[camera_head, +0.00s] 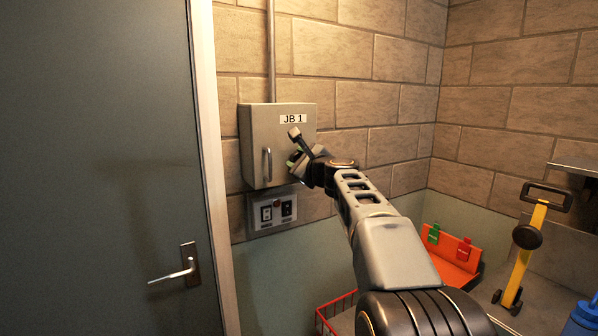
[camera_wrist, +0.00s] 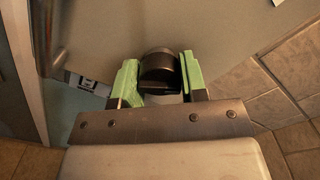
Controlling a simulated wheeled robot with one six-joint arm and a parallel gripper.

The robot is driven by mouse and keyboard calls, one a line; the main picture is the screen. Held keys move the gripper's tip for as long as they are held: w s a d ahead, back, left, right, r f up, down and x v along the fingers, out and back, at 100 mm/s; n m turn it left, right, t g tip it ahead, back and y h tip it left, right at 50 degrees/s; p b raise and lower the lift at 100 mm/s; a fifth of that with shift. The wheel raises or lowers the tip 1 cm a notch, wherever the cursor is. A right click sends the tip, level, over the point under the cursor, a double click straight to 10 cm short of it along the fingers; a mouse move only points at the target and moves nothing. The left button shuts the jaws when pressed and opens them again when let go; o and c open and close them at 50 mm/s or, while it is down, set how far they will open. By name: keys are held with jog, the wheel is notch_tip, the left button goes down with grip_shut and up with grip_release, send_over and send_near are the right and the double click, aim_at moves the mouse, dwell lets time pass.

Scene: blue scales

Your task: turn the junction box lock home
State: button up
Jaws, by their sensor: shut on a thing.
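The junction box (camera_head: 255,135), a beige metal cabinet labelled JB 1, hangs on the brick wall with its door shut. A vertical bar handle (camera_head: 267,164) is on the left of its door, and it also shows at the upper left of the wrist view (camera_wrist: 47,40). My gripper (camera_head: 296,157) is at the right side of the door. In the wrist view its green-padded fingers (camera_wrist: 160,78) are shut on a dark round lock knob (camera_wrist: 157,67) at the door face. In the head view my gripper hides the lock.
A switch panel (camera_head: 272,213) is fixed below the box, and a conduit (camera_head: 271,50) runs up from it. A grey door (camera_head: 100,120) with a lever handle stands left. An orange bin (camera_head: 455,262), red wire basket (camera_head: 335,312) and yellow-handled tool (camera_head: 531,250) are at lower right.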

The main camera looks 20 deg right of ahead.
jog(key=n+b, duration=0.1)
jog(key=n, duration=0.1)
jog(key=n+b, duration=0.4)
jog(key=shift+f+n, duration=0.25)
jog(key=shift+n, duration=0.05)
jog(key=n+b, duration=0.3)
jog(key=n, duration=0.2)
jog(key=shift+r, duration=0.2)
jog(key=shift+n, duration=0.3)
jog(key=o, duration=0.9)
jog(key=s+b, duration=0.1)
jog(key=s, duration=0.3)
jog(key=s+d+b, duration=0.1)
jog(key=s, duration=0.4)
jog(key=s+b, duration=0.2)
jog(key=s, duration=0.2)
jog(key=shift+s+d, duration=0.25)
jog(key=shift+s, duration=0.15)
